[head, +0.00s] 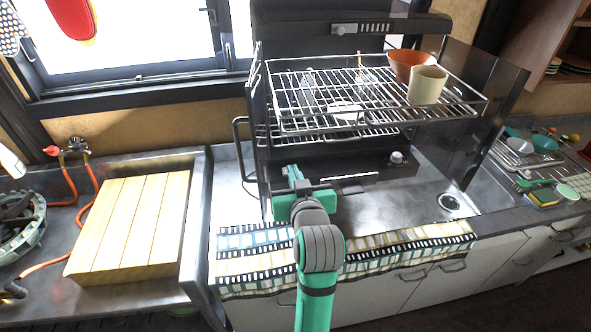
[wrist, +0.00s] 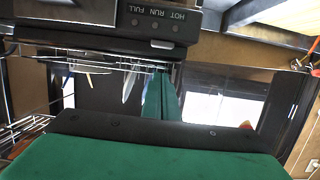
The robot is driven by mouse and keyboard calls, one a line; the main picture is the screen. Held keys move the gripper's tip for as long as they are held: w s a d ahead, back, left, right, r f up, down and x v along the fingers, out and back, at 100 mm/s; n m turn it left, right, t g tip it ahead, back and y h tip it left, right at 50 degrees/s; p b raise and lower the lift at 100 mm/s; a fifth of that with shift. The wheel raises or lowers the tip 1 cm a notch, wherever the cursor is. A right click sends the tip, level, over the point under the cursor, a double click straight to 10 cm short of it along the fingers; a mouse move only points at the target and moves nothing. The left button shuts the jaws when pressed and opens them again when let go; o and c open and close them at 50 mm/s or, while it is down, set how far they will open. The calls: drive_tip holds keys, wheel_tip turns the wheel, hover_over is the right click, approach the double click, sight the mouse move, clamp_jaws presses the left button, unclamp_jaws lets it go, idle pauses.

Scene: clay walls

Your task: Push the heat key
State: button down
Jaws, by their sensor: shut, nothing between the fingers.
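A dark machine (head: 330,165) with wire racks stands in the sink area. In the wrist view its black panel (wrist: 150,22) carries the words HOT, RUN and FULL, with a small round mark at each; the view is tilted and the words appear inverted. No key labelled heat can be read, so I cannot tell which part is the heat key. My gripper (head: 293,174) is shut and empty, at the left front of the machine's lower body. Its green fingers (wrist: 161,96) point towards the panel's underside in the wrist view; contact cannot be told.
A patterned cloth (head: 400,250) lies along the counter's front edge. A wooden board (head: 135,225) lies left. The metal counter right of my gripper is mostly clear.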

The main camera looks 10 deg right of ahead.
drive_tip(key=shift+v, duration=2.8)
drive_tip(key=shift+w+r, duration=0.1)
drive_tip(key=shift+r, duration=0.05)
drive_tip(key=s+a+f+m+h, duration=0.1)
drive_tip(key=s+f, duration=0.5)
drive_tip(key=f, duration=0.5)
drive_tip(key=s+a+f+m+h, duration=0.1)
drive_tip(key=s+a+f, duration=0.1)
drive_tip(key=s+f, duration=0.65)
drive_tip(key=s+a+f, duration=0.1)
drive_tip(key=s+f, duration=0.2)
drive_tip(key=s, duration=0.9)
drive_tip(key=s+a+f+n, duration=0.1)
drive_tip(key=s+f, duration=0.2)
drive_tip(key=s, duration=0.9)
drive_tip(key=shift+a+y, duration=0.3)
drive_tip(key=shift+a, duration=0.1)
